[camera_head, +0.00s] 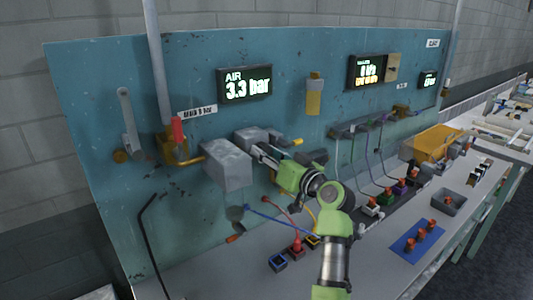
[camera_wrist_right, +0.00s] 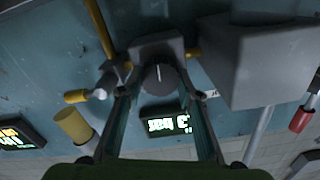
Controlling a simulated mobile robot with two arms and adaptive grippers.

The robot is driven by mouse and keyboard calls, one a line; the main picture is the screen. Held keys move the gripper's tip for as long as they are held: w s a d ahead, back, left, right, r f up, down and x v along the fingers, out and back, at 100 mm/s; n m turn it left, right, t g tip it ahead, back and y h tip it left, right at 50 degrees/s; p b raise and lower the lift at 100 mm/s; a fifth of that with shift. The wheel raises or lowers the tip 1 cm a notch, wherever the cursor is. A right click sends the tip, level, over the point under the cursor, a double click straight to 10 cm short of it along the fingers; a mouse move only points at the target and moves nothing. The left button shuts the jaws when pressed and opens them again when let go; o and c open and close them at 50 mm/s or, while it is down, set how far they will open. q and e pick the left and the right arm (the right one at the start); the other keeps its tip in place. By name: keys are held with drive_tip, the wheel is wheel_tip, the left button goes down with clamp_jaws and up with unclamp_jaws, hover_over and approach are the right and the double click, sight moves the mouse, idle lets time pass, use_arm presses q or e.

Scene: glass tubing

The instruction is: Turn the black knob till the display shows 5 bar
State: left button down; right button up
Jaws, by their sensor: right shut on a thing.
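The display (camera_head: 245,84) on the blue-green panel reads AIR 3.3 bar in the head view. It also shows upside down in the right wrist view (camera_wrist_right: 166,122), partly behind a finger. The black knob (camera_wrist_right: 158,78), with a pale line on its face, sits on a grey block (camera_wrist_right: 155,46). My right gripper (camera_wrist_right: 160,92) has one finger on each side of the knob and is shut on it. In the head view the right gripper (camera_head: 262,156) reaches the panel, and the knob is hidden there. My left gripper is not in view.
A large grey box (camera_head: 228,164) juts from the panel just left of my right gripper. A yellow valve body with a red handle (camera_head: 177,130) is farther left. Coloured hoses and small blocks lie below on the bench (camera_head: 210,272). An orange bin (camera_head: 438,143) stands to the right.

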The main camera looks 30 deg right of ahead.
drive_tip(key=shift+d+m+p, duration=0.1)
drive_tip(key=shift+m+p, duration=2.25)
drive_tip(key=shift+m, duration=2.25)
drive_tip(key=o, duration=1.1)
drive_tip(key=shift+f, duration=0.1)
drive_tip(key=s+d, duration=0.1)
drive_tip(key=s, duration=1.1)
drive_tip(key=shift+d, duration=0.35)
drive_tip(key=shift+f, duration=0.1)
